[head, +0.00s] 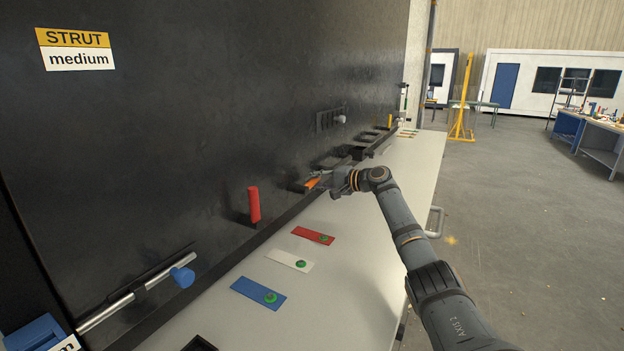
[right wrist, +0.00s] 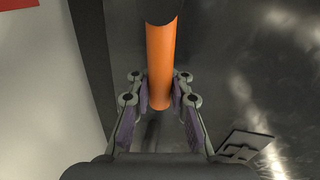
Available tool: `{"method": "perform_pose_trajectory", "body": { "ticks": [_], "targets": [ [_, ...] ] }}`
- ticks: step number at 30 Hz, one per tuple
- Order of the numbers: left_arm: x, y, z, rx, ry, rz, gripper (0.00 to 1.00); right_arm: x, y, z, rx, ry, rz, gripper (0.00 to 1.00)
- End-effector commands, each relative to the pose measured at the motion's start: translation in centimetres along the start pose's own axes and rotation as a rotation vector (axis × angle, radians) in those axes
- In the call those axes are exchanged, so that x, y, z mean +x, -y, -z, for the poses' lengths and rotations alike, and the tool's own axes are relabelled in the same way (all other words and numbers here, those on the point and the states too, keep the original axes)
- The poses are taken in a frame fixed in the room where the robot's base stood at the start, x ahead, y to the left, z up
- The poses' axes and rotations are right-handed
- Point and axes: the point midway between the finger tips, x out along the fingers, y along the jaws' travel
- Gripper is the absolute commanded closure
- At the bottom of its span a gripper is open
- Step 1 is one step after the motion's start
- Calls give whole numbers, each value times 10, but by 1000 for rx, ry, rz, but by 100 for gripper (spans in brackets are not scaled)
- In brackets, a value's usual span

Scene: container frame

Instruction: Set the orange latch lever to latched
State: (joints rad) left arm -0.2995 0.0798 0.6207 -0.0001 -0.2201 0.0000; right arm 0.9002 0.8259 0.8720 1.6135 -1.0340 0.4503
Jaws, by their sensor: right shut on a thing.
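The orange latch lever (head: 312,182) is a short rod low on the dark panel, just above the bench's back edge. In the right wrist view the orange lever (right wrist: 160,60) runs from the top edge down between the fingers, with a dark collar at its upper part. My right gripper (head: 324,176) reaches it from the right and covers part of it. In the right wrist view my right gripper (right wrist: 160,97) has its purple pads on both sides of the lever's free end, shut on it. The lever's base is partly hidden. My left gripper is not in view.
A red upright handle (head: 254,204) and a blue-knobbed sliding bolt (head: 182,277) are on the panel to the left. Bare bench lies around the plates.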

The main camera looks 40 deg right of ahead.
Motion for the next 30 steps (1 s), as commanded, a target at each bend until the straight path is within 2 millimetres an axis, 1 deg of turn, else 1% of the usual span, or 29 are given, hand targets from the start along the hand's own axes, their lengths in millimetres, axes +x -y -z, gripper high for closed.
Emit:
{"method": "perform_pose_trajectory", "body": {
  "ticks": [9, 23, 24, 27, 30],
  "targets": [
    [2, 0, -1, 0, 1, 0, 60, 0, -5, 1, 84, 13, 1, 100],
    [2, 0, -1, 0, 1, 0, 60, 0, -6, 1, 96, 16, 0, 100],
    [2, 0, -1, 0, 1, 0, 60, 0, -7, 1, 96, 16, 0, 83],
    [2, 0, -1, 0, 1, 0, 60, 0, -7, 1, 96, 16, -1, 70],
    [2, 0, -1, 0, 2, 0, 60, 1, -7, 0, 95, 17, -1, 58]
  ]
}}
